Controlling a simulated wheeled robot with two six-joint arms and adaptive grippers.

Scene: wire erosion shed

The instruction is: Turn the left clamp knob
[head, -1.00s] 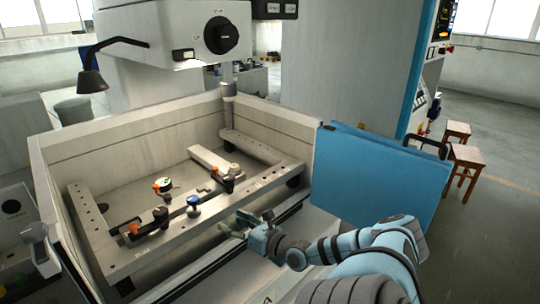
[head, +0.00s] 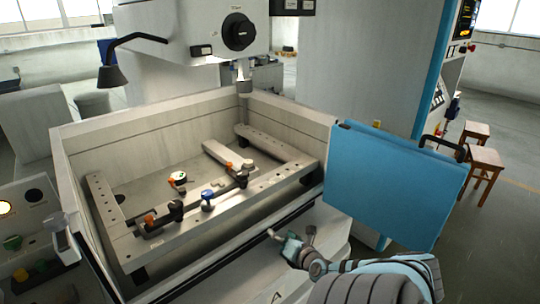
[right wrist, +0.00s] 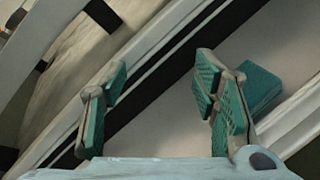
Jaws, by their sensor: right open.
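A pale clamping frame (head: 272,196) lies inside the open machine tank in the head view. On its left stretch, a black clamp knob (head: 176,208) stands beside an orange knob (head: 149,219); which of them is the left clamp knob I cannot tell for sure. A blue knob (head: 207,196) is just right of them. Farther right sits another black knob (head: 242,181). My right gripper (head: 290,234) is open and empty, over the tank's front edge, right of and nearer than the knobs. The right wrist view shows its green-padded fingers (right wrist: 160,80) apart with nothing between. My left gripper is out of view.
A white-and-orange dial (head: 179,177) stands behind the knobs. The machine head (head: 185,28) and its nozzle (head: 243,84) hang above the tank's back. A blue panel (head: 392,180) stands right of the tank. A lamp (head: 112,77) is at upper left.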

